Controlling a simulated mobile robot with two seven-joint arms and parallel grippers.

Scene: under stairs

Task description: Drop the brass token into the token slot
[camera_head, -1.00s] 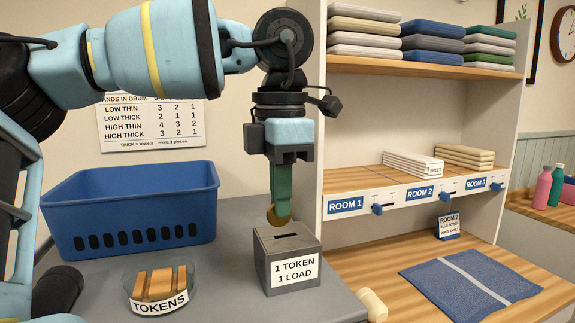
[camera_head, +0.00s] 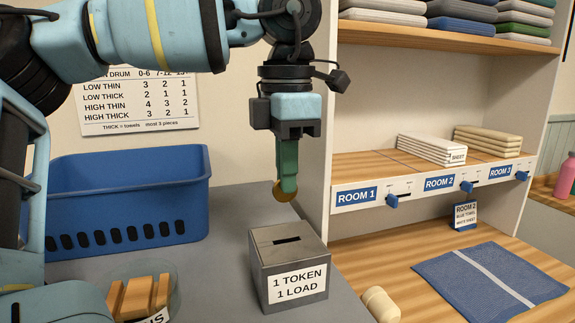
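My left gripper (camera_head: 287,185) points down with its green fingers together. They are shut on the brass token (camera_head: 282,196), whose lower edge shows below the fingertips. The grey token box (camera_head: 262,275) stands on the grey counter and carries a label reading "1 TOKEN 1 LOAD". The token slot (camera_head: 287,240) is a dark slit in its top face. The token hangs above the box, apart from it, and appears toward the back of the slot. My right gripper is not in view.
A blue basket (camera_head: 125,205) stands behind. A shelf unit rises at the right, with a blue towel (camera_head: 490,281) and a pale cylinder (camera_head: 381,304) on its wooden top.

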